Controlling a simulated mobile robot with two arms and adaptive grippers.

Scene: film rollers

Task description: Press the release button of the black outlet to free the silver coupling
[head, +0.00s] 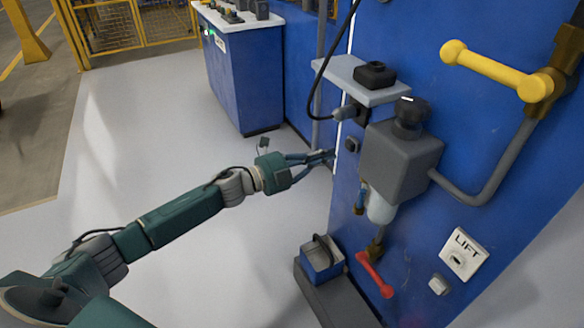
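A black hose comes down to a silver-grey coupling (345,112) beneath the small grey shelf. The coupling's end meets a black outlet (361,115) on the blue panel; the release button is too small to make out. My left gripper (328,157) is lower and to the left of the outlet, with its fingertips near the panel's edge and apart from the coupling. Its fingers run close together at the tips, and whether they are shut is unclear. No object shows between them. My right gripper is not in view.
A grey filter unit (400,160) with a black knob projects from the panel right of the outlet. The grey shelf (365,82) carries a black block (375,75). A yellow lever (490,68), red lever (375,275) and blue box (322,260) are nearby. The floor left is clear.

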